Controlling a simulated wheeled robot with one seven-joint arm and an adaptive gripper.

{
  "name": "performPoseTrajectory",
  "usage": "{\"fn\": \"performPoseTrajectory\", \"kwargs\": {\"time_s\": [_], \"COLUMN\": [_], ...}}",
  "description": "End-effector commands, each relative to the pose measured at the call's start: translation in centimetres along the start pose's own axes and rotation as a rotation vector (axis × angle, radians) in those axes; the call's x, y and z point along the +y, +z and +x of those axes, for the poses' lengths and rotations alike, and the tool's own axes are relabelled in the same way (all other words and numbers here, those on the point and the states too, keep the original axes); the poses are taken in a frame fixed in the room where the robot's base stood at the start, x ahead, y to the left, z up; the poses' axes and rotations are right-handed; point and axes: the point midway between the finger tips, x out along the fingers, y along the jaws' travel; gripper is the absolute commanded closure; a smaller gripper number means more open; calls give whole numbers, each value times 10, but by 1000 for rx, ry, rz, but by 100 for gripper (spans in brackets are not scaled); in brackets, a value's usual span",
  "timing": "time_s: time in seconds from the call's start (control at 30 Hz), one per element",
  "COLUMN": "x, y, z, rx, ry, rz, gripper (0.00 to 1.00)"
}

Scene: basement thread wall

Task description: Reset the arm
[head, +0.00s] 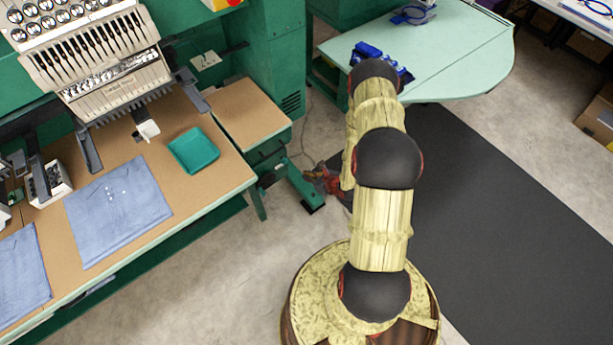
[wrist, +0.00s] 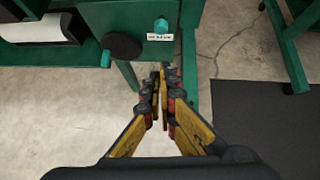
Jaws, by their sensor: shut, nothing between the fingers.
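My arm rises from its round base at the lower middle of the head view and reaches away toward the green machine stand. My gripper (wrist: 162,75) shows in the wrist view with its two yellow and dark fingers together and nothing between them. It hangs over the concrete floor near a green box with a small label. In the head view my gripper (head: 325,180) is partly hidden behind my arm, low beside the green table leg.
An embroidery machine (head: 105,70) stands over a brown table with a teal tray (head: 194,150) and folded blue cloth (head: 117,209). A pale green table (head: 455,50) holds blue items (head: 368,50). A black mat (head: 500,220) covers open floor at right.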

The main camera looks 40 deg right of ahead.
Motion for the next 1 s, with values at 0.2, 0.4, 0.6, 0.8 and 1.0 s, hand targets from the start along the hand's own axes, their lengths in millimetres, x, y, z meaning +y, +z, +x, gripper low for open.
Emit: {"fn": "performPoseTrajectory", "kwargs": {"time_s": [0.2, 0.4, 0.6, 0.8, 1.0], "x": [0, 0, 44, 119, 170], "y": [0, 0, -5, 20, 75], "z": [0, 0, -7, -50, -120], "rx": [0, 1, 4, -35, -100], "ry": [0, 0, 144, 450, 726], "rz": [0, 5, -46, -249, -598], "gripper": [100, 100, 100, 100, 100]}}
